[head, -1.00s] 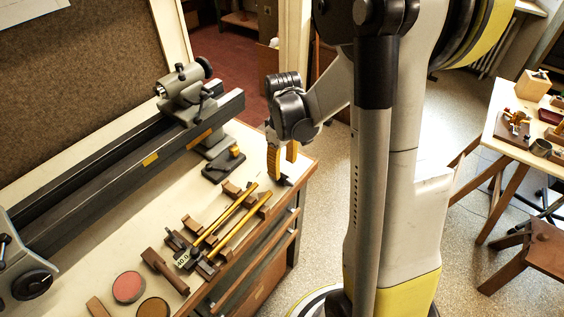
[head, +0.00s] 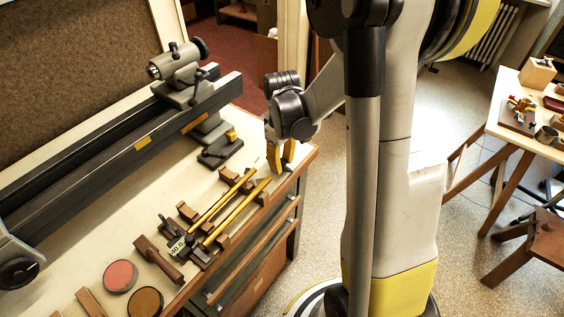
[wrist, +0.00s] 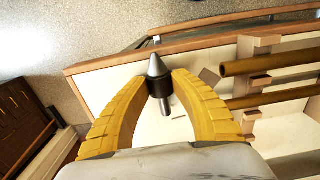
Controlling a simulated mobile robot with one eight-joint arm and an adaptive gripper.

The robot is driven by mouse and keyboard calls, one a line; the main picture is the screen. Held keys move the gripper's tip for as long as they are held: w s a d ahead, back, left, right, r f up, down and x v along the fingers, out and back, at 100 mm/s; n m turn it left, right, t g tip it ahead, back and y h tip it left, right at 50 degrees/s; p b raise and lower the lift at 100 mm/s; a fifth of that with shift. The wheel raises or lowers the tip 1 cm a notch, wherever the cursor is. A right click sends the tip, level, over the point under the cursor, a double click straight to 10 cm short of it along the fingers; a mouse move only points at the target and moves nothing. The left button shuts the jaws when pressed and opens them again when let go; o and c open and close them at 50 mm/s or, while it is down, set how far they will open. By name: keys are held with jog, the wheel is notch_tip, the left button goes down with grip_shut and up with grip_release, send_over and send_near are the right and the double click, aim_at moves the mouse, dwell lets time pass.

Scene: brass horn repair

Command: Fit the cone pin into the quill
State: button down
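The cone pin (wrist: 160,85) has a silver cone, a black collar and a thin silver shank. In the wrist view it sits between the yellow fingertips of my gripper (wrist: 161,84), which press on the collar from both sides. The cone points toward the top of the picture. In the head view my gripper (head: 281,168) is low at the bench's right end, and the pin cannot be made out there. The quill (head: 154,72) is the short metal nose on the left of the grey tailstock (head: 183,78), on the lathe bed behind the bench top. Its bore is too small to judge.
A dark block (head: 220,152) lies between the bed and my gripper. Brass tubes (head: 236,212) rest on wooden supports in front, near a mallet (head: 158,258) and a red disc (head: 120,276). The dark lathe bed (head: 110,155) runs along the bench (head: 75,235).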

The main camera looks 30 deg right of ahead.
aim_at(283, 161)
jog(key=shift+r, duration=0.1)
jog(key=shift+r+p, duration=2.1)
jog(key=shift+r, duration=0.55)
jog(key=shift+s+f, duration=0.1)
